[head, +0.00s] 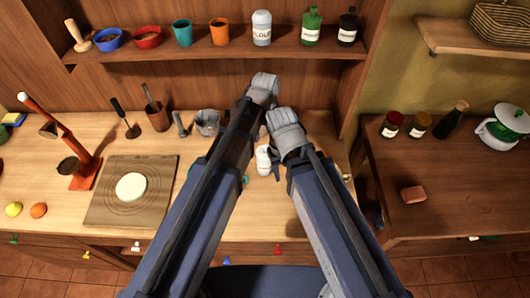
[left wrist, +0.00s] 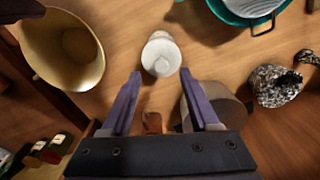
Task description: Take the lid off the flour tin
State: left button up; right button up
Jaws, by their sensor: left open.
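The flour tin (head: 262,28) is a pale grey-white canister with a dark-lettered label and a rounded lid on top. It stands upright on the wall shelf, with its lid on. My left gripper (head: 263,85) is below the tin and in front of the shelf, apart from it. In the left wrist view my left gripper (left wrist: 160,98) has its two purple fingers spread, with nothing held between them. The tin cannot be made out there. My right gripper (head: 287,132) is lower and nearer, above the counter; its fingers do not show clearly.
A small white container (head: 263,160) stands on the counter between my arms. A speckled mug (head: 207,124) is left of my left gripper. A teal colander (left wrist: 246,14) is partly visible.

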aim_at(265, 146)
pick_arm(q)
notch_tip(265, 146, down, 4)
jog(key=b, duration=0.4)
jog(key=shift+a+f, duration=0.1)
jog(key=shift+f, duration=0.15)
jog(key=shift+r, duration=0.1)
jog(key=shift+c, duration=0.3)
grip_shut()
